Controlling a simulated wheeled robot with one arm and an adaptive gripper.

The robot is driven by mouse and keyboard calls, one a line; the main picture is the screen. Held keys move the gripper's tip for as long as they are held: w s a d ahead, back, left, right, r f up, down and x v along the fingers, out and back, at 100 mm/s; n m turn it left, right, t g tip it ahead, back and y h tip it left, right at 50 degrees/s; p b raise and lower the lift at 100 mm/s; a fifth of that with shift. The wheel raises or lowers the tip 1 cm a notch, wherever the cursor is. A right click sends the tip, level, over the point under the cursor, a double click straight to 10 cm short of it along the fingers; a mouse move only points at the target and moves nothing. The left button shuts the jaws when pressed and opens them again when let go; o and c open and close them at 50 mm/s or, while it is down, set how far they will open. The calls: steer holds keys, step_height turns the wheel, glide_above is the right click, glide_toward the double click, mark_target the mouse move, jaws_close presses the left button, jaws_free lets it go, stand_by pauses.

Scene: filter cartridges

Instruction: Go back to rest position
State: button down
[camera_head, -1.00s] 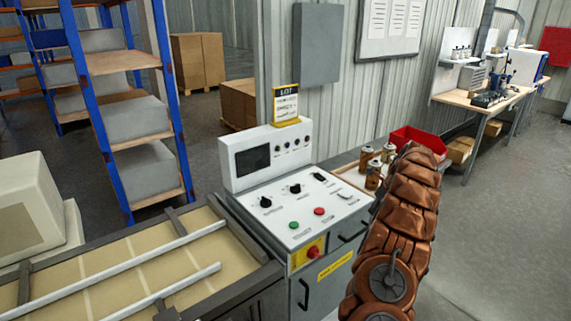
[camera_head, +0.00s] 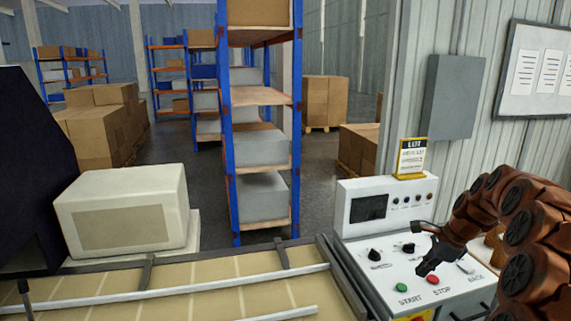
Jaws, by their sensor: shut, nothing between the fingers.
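My gripper (camera_head: 426,270) is dark and shut, with nothing in it. It is over the white control panel (camera_head: 376,277), close to the red STOP button (camera_head: 432,279); I cannot tell whether it touches the panel. My brown segmented arm comes in from the right edge and bends down to the panel. The green START button (camera_head: 401,287) shows left of the gripper. The filter cartridges are mostly hidden behind my arm.
A conveyor (camera_head: 190,290) with metal rails runs along the bottom left. A beige box-shaped unit (camera_head: 125,212) stands behind it. A yellow-topped LOT sign (camera_head: 411,158) stands on the panel's back. Blue shelving (camera_head: 227,150) and stacked cartons (camera_head: 100,125) are farther back.

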steer(key=s+a+r+n+g, duration=0.1)
steer(key=s+a+r+n, duration=0.1)
steer(key=s+a+n, duration=0.45)
steer(key=s+a+r+n+g, duration=0.1)
steer(key=s+a+r+n, duration=0.25)
steer(key=s+a, duration=0.65)
steer(key=s+a+f+n+g+h, duration=0.1)
steer(key=s+n, duration=0.4)
steer(key=s, duration=0.7)
steer(key=s+a+f+n+g+h, duration=0.1)
steer(key=s+n, duration=0.5)
steer(key=s, duration=0.7)
step_height(320, 180, down, 2)
steer(key=shift+a+f+h, duration=0.15)
steer(key=shift+a+h, duration=0.45)
steer(key=shift+h, duration=0.2)
